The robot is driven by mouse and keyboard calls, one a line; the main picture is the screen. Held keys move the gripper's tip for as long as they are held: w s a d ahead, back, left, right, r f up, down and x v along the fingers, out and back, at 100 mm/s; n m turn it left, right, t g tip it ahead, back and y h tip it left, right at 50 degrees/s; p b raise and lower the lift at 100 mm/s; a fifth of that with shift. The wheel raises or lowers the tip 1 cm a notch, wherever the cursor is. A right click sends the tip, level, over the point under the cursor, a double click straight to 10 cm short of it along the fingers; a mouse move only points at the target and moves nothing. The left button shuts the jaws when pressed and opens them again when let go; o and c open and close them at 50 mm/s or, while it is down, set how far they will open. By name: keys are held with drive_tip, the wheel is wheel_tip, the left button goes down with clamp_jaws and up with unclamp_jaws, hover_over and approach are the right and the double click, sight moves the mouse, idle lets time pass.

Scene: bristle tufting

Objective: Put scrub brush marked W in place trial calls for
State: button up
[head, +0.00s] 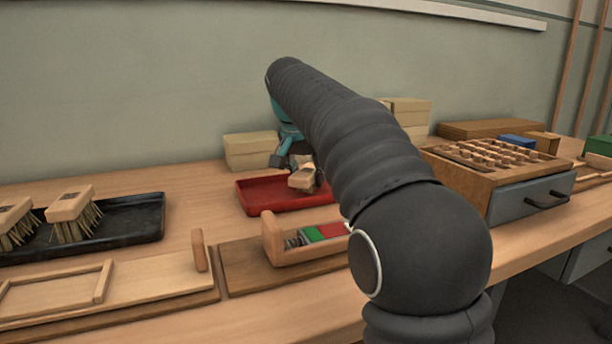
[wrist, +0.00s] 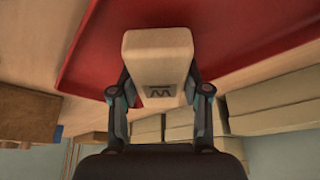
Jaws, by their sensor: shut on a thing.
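The scrub brush marked W (wrist: 158,62) has a pale wooden block, and its dark letter faces the wrist camera. My gripper (wrist: 158,92) is shut on it, one finger on each side. In the head view the brush (head: 303,179) is at the red tray (head: 250,197), with my gripper (head: 290,160) behind it and partly hidden by my arm. I cannot tell whether the brush touches the tray. A black tray (head: 135,222) at left holds two other brushes (head: 70,203). A wooden fixture (head: 272,238) with a spring and a green and red strip (head: 325,232) stands in front of the red tray.
A wooden board with a low frame (head: 150,280) lies at front left. A wooden rack with a grey drawer (head: 530,195) stands at right. Pale boxes (head: 250,150) stand along the wall. Bare tabletop shows between the black and red trays.

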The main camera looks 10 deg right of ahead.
drive_tip(key=shift+f, duration=0.1)
drive_tip(key=o, duration=1.3)
drive_tip(key=p+v, duration=0.3)
drive_tip(key=v, duration=0.8)
drive_tip(key=shift+w, duration=0.15)
drive_tip(key=shift+s+a+r, duration=0.1)
drive_tip(key=shift+s+r, duration=0.15)
drive_tip(key=shift+r, duration=0.35)
